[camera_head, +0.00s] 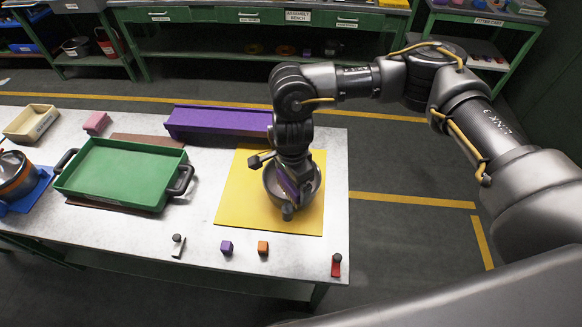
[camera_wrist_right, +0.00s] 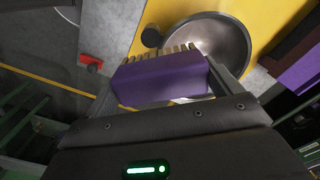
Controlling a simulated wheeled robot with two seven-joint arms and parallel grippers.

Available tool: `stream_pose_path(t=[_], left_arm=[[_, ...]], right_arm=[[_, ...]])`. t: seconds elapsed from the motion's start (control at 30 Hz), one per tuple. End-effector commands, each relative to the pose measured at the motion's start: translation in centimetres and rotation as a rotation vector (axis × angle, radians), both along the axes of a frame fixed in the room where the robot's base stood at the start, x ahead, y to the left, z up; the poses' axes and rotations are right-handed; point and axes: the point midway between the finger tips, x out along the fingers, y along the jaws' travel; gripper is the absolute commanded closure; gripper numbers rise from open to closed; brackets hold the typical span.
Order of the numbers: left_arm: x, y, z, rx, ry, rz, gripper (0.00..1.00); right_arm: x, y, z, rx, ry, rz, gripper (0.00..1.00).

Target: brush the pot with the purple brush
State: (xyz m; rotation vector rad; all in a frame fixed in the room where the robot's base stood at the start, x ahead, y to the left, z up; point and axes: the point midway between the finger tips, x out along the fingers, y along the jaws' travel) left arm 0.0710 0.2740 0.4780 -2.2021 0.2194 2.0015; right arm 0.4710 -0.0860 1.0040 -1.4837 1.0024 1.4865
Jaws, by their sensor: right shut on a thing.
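The grey metal pot (camera_head: 315,188) sits on the yellow mat (camera_head: 235,200) at the right of the table. Its round interior also shows in the right wrist view (camera_wrist_right: 222,42). My right gripper (camera_head: 288,185) is over the pot and hides part of it. In the right wrist view its fingers (camera_wrist_right: 165,85) are shut on the purple brush (camera_wrist_right: 160,78). The brush's pale bristles point to the pot and overlap its near rim in that view; I cannot tell whether they touch it. My left gripper is not in view.
Small purple (camera_head: 226,247) and orange (camera_head: 263,247) cubes and a red piece (camera_head: 336,265) lie near the front edge.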

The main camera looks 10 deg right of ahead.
Motion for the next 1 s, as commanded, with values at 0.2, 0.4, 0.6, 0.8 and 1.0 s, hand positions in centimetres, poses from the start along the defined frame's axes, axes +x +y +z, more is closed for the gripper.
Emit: stream_pose_path(t=[0.2,0.4,0.6,0.8,1.0], left_arm=[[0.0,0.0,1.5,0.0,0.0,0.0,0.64],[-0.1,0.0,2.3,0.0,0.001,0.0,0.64],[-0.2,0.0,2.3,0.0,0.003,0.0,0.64],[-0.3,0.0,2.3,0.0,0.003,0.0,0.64],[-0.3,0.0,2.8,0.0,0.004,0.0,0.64]], right_arm=[[0.0,-0.1,2.3,0.0,-0.002,-0.002,0.43],[0.0,-0.2,3.8,-0.001,-0.001,-0.004,0.43],[0.0,-0.3,4.0,-0.001,0.0,-0.005,0.43],[0.0,-0.2,4.0,0.0,-0.001,-0.005,0.43],[0.0,-0.2,4.9,0.0,-0.002,-0.004,0.43]])
